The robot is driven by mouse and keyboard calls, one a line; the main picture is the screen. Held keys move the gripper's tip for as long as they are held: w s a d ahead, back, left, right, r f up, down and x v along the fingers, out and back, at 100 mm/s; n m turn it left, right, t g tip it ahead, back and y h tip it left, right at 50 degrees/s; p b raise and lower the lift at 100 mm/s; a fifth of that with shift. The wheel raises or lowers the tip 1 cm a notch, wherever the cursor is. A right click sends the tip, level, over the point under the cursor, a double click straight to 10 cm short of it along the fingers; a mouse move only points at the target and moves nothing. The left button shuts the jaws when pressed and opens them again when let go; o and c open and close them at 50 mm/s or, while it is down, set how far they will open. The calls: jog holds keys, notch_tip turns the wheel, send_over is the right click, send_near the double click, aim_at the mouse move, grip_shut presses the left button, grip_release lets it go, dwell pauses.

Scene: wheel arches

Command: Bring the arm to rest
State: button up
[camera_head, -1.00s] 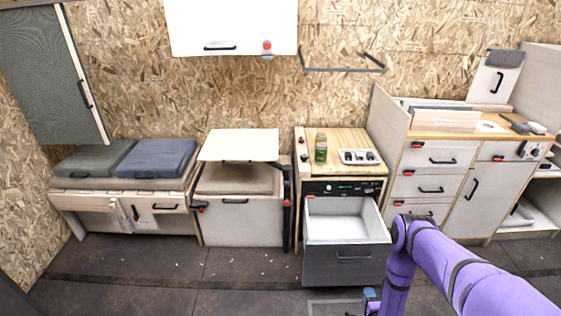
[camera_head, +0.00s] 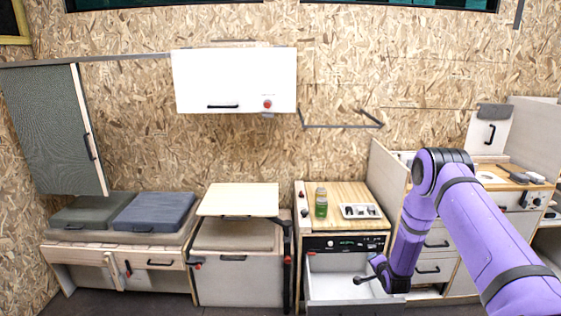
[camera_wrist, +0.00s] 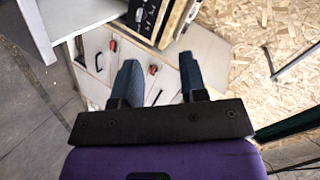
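My purple arm (camera_head: 470,225) reaches in from the lower right in the head view, bends at a raised elbow and hangs down in front of the cabinets. Its lower end is beside the open drawer (camera_head: 330,287) under the counter. In the wrist view my gripper (camera_wrist: 158,72) shows two blue fingers spread apart with nothing between them. A dark part at the arm's end shows in the head view over the drawer area; the fingers are not clear there.
A white wall cupboard (camera_head: 235,80) hangs above. A bench with grey cushions (camera_head: 153,212) is at left. A drawer cabinet (camera_head: 433,268) stands behind my arm.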

notch_tip(320, 180, up, 30)
jog(key=s+a+n+g, duration=0.2)
jog(key=n, duration=0.2)
jog(key=s+a+r+n+g, duration=0.1)
jog(key=s+r+n+g, duration=0.15)
jog(key=s+r, duration=1.35)
jog(key=s+a+r+n+g, duration=0.1)
jog(key=s+r, duration=0.3)
jog(key=s, duration=1.1)
jog(key=s+a+r+n+g, duration=0.1)
jog(key=s+r+n, duration=0.3)
jog(key=s, duration=1.2)
jog(key=shift+a+r+n+g, duration=0.15)
jog(key=shift+a+n+g, duration=0.1)
jog(key=shift+n+g, duration=0.15)
